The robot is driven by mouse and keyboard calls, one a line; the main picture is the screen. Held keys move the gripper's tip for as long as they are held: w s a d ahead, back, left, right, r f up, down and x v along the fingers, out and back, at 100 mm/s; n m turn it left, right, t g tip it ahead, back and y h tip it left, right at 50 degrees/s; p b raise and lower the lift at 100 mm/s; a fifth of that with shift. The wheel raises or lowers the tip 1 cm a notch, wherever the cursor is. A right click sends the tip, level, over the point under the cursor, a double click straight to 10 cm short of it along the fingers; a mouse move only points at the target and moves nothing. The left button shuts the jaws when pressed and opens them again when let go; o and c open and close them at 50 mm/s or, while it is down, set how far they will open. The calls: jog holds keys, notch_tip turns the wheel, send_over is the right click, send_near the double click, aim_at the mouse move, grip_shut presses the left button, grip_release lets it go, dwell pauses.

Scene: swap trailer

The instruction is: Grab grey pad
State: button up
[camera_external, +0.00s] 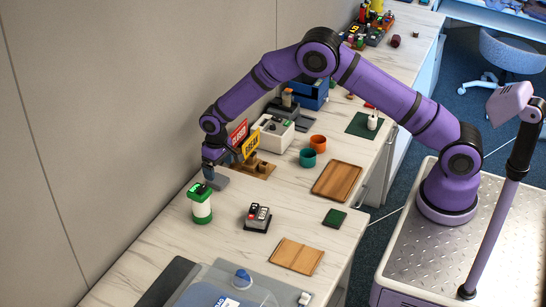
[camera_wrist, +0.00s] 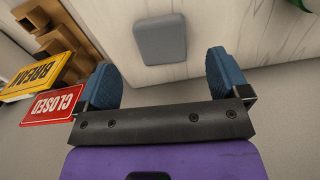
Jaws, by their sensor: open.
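The grey pad (camera_wrist: 160,41) lies flat on the counter near the wall. In the wrist view it is a rounded grey rectangle just ahead of my gripper (camera_wrist: 163,80), roughly centred between the two blue fingertips. My gripper is open and nothing is between the fingers. In the external view my gripper (camera_external: 211,172) hangs pointing down close to the wall, and the grey pad (camera_external: 217,181) shows partly behind it. I cannot tell the exact height gap.
A wooden stand (camera_external: 258,167) with red CLOSED (camera_external: 239,134) and yellow BREAK (camera_external: 250,143) signs is close beside my gripper. A green-and-white canister (camera_external: 201,204) stands in front. Wooden trays (camera_external: 336,181) and a green mat (camera_external: 334,218) lie right. The wall (camera_external: 100,120) is near.

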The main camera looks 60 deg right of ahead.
aim_at(218, 179)
jog(key=shift+w+f, duration=0.2)
jog(key=shift+f, duration=1.15)
jog(key=shift+w+f, duration=0.15)
jog(key=shift+f, duration=1.15)
jog(key=c, duration=1)
jog(key=shift+r, duration=0.2)
